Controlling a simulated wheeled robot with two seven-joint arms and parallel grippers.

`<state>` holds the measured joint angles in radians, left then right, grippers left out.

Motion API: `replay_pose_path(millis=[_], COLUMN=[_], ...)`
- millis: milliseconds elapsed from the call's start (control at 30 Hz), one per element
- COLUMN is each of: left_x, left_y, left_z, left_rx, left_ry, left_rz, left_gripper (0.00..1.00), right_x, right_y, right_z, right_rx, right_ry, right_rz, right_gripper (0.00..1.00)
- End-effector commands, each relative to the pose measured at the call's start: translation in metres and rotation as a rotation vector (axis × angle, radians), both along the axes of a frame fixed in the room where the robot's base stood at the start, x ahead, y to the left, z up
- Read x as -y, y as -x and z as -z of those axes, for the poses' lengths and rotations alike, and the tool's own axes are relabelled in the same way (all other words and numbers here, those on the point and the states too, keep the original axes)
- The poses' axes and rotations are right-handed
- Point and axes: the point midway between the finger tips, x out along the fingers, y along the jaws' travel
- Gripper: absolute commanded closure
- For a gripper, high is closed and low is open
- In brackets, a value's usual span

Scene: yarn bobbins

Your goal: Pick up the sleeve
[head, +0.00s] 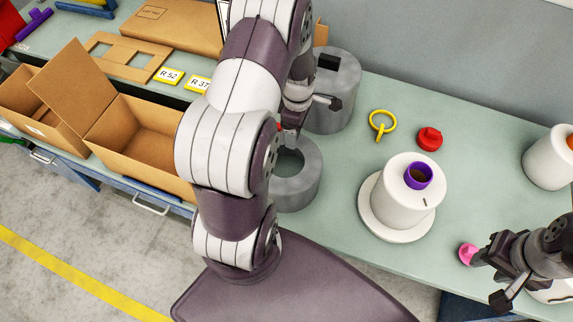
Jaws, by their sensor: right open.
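A purple sleeve (418,175) with a brown inside stands upright in the top of a white yarn bobbin (400,205), right of centre on the table. My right gripper (489,280) is at the lower right, open, to the right of and nearer than this bobbin, apart from the sleeve. One of its fingers is close beside a small pink piece (468,253); I cannot tell if they touch. My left gripper (318,101) is near the grey cylinders, mostly hidden behind my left arm. One dark fingertip shows, and its opening is not clear.
A yellow ring (382,121) and a red cap (429,139) lie behind the bobbin. Another white bobbin (548,160) with an orange top stands at the right edge. Grey cylinders (296,190) stand by my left arm. Open cardboard boxes (150,133) are at the left. The table between is clear.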

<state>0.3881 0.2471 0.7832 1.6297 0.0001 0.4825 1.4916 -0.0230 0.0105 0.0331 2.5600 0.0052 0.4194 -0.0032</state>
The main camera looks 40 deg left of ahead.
Motion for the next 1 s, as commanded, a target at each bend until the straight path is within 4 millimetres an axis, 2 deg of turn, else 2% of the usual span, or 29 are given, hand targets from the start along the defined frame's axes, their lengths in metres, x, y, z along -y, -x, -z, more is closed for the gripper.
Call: replay_pose_path(millis=[100,300,367,533,567,833,1000], left_x=[0.0,0.0,0.0,0.0,0.0,0.0,0.0], left_y=[0.0,0.0,0.0,0.0,0.0,-0.001,-0.001], left_z=[0.012,0.014,0.014,0.014,0.014,0.011,-0.007], left_rx=[0.0,0.001,0.001,0.001,0.001,0.002,0.006], left_ry=[0.0,0.0,0.0,0.0,0.0,-0.001,-0.002], left_rz=[0.001,0.001,0.001,0.002,0.002,0.002,0.002], left_gripper=[0.26,0.26,0.42,0.97,1.0,1.0,1.0], right_x=[0.0,0.0,0.0,0.0,0.0,0.0,0.0], right_y=[0.0,0.0,0.0,0.0,0.0,0.0,0.0], right_z=[-0.002,-0.002,-0.001,-0.001,-0.001,0.0,0.005], right_rx=[0.0,-0.001,-0.001,-0.001,-0.001,-0.001,0.0], right_ry=[0.0,0.0,0.0,0.0,0.0,0.0,0.0], right_rz=[0.0,0.0,0.0,0.0,0.0,0.0,0.0], right_gripper=[0.57,0.57,0.57,0.57,0.57,0.57,0.57])
